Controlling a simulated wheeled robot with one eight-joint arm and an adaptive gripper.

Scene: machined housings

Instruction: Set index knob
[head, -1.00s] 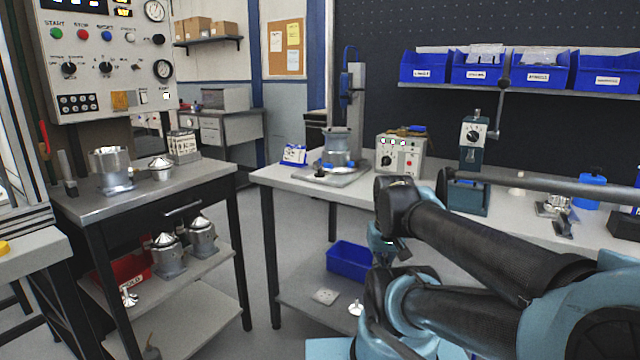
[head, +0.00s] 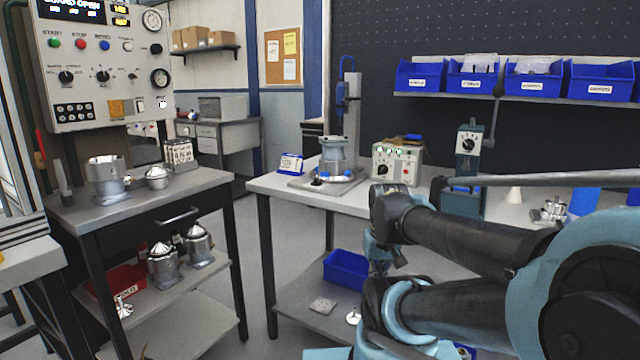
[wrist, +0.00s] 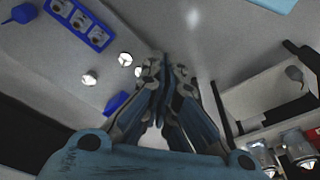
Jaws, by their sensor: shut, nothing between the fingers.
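Several black knobs are in the head view, and I cannot tell which is the index knob. A fixture on the bench holds a metal housing (head: 334,152) with blue clamps, and a small black knob (head: 317,181) is at its base plate's front left. A grey control box (head: 397,164) beside it has a black dial (head: 381,170). A blue-grey press at the right carries another dial (head: 467,144). The wall panel has two pointer knobs (head: 66,77) (head: 102,76). My gripper (wrist: 166,62) is shut and empty in the wrist view, pointing toward the floor, away from these knobs.
The left cart (head: 150,190) carries metal housings. The bench's lower shelf holds a blue bin (head: 346,268) and small parts. Blue bins (head: 420,76) line a wall shelf. Grey floor between cart and bench is clear.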

